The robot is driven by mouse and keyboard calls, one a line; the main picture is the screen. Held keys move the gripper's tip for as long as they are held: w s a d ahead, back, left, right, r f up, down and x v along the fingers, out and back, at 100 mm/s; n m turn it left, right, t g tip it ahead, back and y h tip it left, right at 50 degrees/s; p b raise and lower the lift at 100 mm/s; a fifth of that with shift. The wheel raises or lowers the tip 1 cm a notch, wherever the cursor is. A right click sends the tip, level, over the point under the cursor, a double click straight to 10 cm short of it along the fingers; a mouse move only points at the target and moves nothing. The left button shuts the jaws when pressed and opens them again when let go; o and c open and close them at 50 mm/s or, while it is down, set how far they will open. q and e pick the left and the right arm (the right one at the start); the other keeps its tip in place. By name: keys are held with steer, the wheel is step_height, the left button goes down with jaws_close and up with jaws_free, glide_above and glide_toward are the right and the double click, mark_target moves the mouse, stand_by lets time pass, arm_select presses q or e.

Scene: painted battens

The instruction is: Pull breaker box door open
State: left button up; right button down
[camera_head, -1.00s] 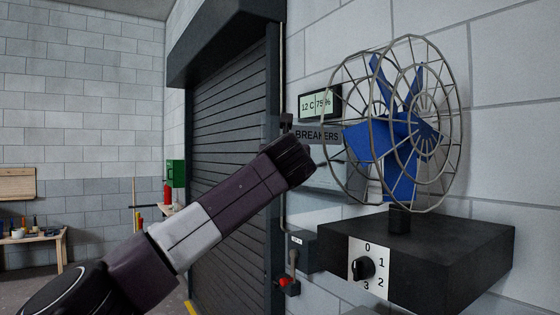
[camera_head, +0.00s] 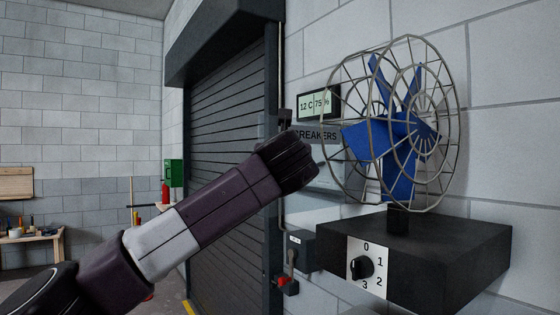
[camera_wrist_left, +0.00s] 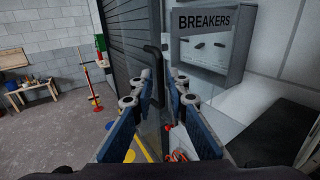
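The breaker box (camera_wrist_left: 232,68), labelled BREAKERS, is on the wall at the upper right of the left wrist view, with switches showing inside. A see-through door panel (camera_head: 269,131) seems to stand out from it, left of the label in the head view; its exact angle is hard to tell. A dark bar handle (camera_wrist_left: 151,62) rises between the blue-padded fingers of my left gripper (camera_wrist_left: 163,82). The fingers are apart, with gaps beside the bar, and I see no clear grip. In the head view my left wrist hides the fingers. My right gripper is not in view.
A caged blue fan (camera_head: 400,130) on a dark box (camera_head: 435,245) juts from the wall to the right. A rolling shutter (camera_head: 228,165) is behind the arm. A lever switch (camera_head: 300,250) sits below. The floor (camera_wrist_left: 55,135) at left is mostly open.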

arm_select(q)
steer(key=s, duration=0.7)
steer(key=shift+d, duration=0.15)
steer(key=shift+c, duration=0.2)
